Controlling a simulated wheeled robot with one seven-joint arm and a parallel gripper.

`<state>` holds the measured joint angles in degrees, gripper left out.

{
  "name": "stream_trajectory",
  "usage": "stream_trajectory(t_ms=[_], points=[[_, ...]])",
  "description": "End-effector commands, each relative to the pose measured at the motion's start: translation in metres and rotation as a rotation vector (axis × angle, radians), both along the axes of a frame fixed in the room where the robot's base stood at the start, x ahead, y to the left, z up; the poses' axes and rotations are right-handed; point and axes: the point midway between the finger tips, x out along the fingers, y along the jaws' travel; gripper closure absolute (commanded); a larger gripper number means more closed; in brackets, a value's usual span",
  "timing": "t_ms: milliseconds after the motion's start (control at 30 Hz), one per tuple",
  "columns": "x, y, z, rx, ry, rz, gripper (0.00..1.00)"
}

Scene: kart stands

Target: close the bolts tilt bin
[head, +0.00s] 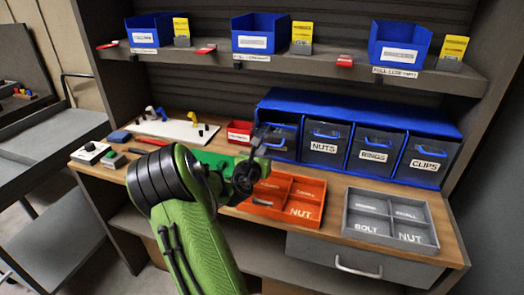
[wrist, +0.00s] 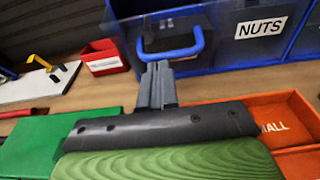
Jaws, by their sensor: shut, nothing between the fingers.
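The blue tilt-bin cabinet (head: 360,112) stands at the back right of the workbench. Its bins NUTS (head: 323,146), RINGS (head: 372,150) and CLIPS (head: 426,160) look shut. The leftmost bin (head: 284,142) is partly behind my gripper (head: 261,140), and its label cannot be read. In the wrist view its blue handle (wrist: 170,51) is right in front of my fingertips (wrist: 157,68). The fingers are shut and empty, at or just below the handle; I cannot tell whether they touch. How far this bin is tilted is unclear.
An orange divided tray (head: 317,212) and a grey divided tray (head: 347,215) lie in front of the cabinet. A small red bin (head: 240,132) and a white board (head: 172,128) are to the left. Blue bins (head: 262,35) stand on the shelf above.

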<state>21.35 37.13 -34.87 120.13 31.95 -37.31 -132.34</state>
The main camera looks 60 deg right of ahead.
Motion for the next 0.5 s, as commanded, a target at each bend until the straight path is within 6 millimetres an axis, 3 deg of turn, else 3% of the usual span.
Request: stream_trajectory(t_ms=[33,100,500], points=[[0.000,-0.002,0.011,0.011,0.004,-0.003,1.00],[0.000,-0.005,0.016,0.032,0.007,-0.002,1.00],[0.002,-0.018,0.030,0.154,0.027,-0.004,1.00]])
